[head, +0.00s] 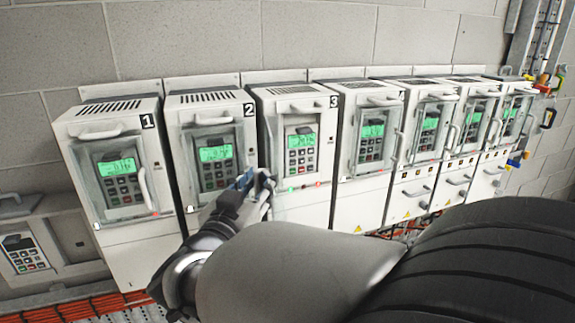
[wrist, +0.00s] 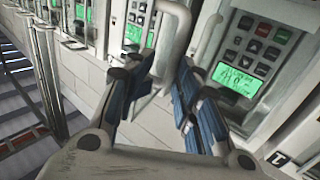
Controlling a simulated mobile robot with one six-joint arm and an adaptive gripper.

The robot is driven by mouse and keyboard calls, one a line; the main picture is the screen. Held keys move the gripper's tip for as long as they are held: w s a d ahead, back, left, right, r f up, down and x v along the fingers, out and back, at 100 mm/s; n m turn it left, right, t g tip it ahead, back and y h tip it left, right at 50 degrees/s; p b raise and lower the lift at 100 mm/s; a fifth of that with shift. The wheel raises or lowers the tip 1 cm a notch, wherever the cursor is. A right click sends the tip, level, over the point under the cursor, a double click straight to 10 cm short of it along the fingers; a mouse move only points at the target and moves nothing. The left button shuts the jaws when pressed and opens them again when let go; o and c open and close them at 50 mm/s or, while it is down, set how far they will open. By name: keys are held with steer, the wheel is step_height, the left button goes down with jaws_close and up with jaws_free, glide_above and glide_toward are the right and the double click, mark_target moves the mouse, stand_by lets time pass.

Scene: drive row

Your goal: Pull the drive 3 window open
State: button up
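Drive 3 (head: 300,150) is the white cabinet in the middle of the head view, with a green display and a keypad. The keypad shows crisply, without the grey tint seen on its neighbours. Its window is not clearly visible; I cannot tell its angle. My gripper (head: 258,184) is at the drive's lower left edge, overlapping drive 2's right side. In the wrist view, my gripper (wrist: 160,88) has its blue-padded fingers apart. A pale curved handle (wrist: 183,28) lies just beyond and between the fingertips; contact is unclear.
Drive 1 (head: 115,165) and drive 2 (head: 212,155) stand left, drive 4 (head: 370,130) and several more right. Their window handles stick out. A second pale bar (wrist: 207,42) is close to my right finger. Orange cables (head: 75,308) run along the floor.

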steer(key=v, duration=0.6)
steer(key=shift+r, duration=0.15)
steer(key=shift+w+d, duration=0.1)
